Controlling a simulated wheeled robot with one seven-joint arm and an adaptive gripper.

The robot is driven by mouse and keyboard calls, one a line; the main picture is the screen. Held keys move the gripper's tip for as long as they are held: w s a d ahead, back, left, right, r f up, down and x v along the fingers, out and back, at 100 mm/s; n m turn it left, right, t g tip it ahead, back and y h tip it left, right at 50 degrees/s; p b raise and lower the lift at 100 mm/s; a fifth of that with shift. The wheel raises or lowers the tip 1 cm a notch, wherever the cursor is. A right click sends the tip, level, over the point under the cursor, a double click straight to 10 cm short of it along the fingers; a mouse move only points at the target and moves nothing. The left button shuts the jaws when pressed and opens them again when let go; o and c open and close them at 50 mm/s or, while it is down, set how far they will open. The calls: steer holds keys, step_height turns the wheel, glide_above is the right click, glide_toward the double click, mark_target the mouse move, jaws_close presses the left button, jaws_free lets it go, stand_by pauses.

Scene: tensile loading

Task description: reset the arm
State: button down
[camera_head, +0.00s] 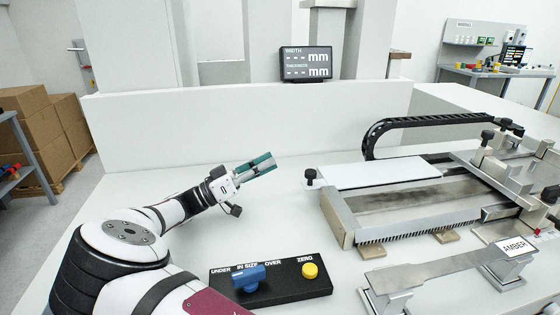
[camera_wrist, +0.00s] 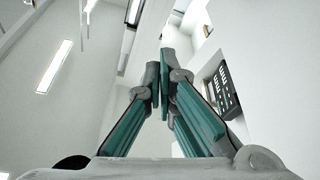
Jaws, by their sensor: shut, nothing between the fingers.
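My gripper (camera_head: 272,163) is held above the white bench, left of the middle in the head view, with its teal fingers pointing right. In the wrist view the teal fingers of my gripper (camera_wrist: 163,85) meet at their tips, with nothing between them. The wrist camera looks up past the fingers toward the walls and ceiling lights. My arm reaches in from the lower left.
A black control box (camera_head: 290,291) with a blue knob (camera_head: 249,277) and a yellow button (camera_head: 310,270) sits in front of my gripper. A metal fixture (camera_head: 350,222) stands to the right, near a specimen on supports labelled AMBER (camera_head: 513,246). A display (camera_head: 306,64) stands behind.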

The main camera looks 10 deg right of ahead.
steer(key=s+d+g+y, duration=0.2)
steer(key=d, duration=0.2)
steer(key=s+d+n+g+y, duration=0.1)
steer(key=s+d+g+y, duration=0.1)
steer(key=d, duration=0.3)
steer(key=s+d+g+y, duration=0.2)
steer(key=s+d+y, duration=0.1)
steer(key=d+y, duration=0.1)
steer(key=shift+s+d+f+n, duration=0.1)
steer(key=shift+s+d+n, duration=0.3)
steer(key=shift+d, duration=0.3)
steer(key=s+d+y, duration=0.1)
steer(key=s, duration=0.1)
steer(key=s+n+y, duration=0.1)
steer(key=s+y, duration=0.1)
steer(key=s+d+y, duration=0.1)
steer(key=shift+s+d+n+y, duration=0.3)
steer(key=shift+s, duration=0.1)
steer(key=s+a+r+n+t+y, duration=0.2)
steer(key=s+n+y, duration=0.1)
steer(key=s, duration=0.4)
steer(key=s+a+r+n+t+y, duration=0.2)
steer(key=s+y, duration=0.1)
steer(key=s, duration=0.5)
steer(key=s+a+r+n+t+y, duration=0.2)
steer(key=s+n+t+y, duration=0.1)
steer(key=s, duration=0.5)
steer(key=shift+a+r+n, duration=0.15)
steer(key=shift+a+n, duration=0.1)
steer(key=shift+n, duration=0.05)
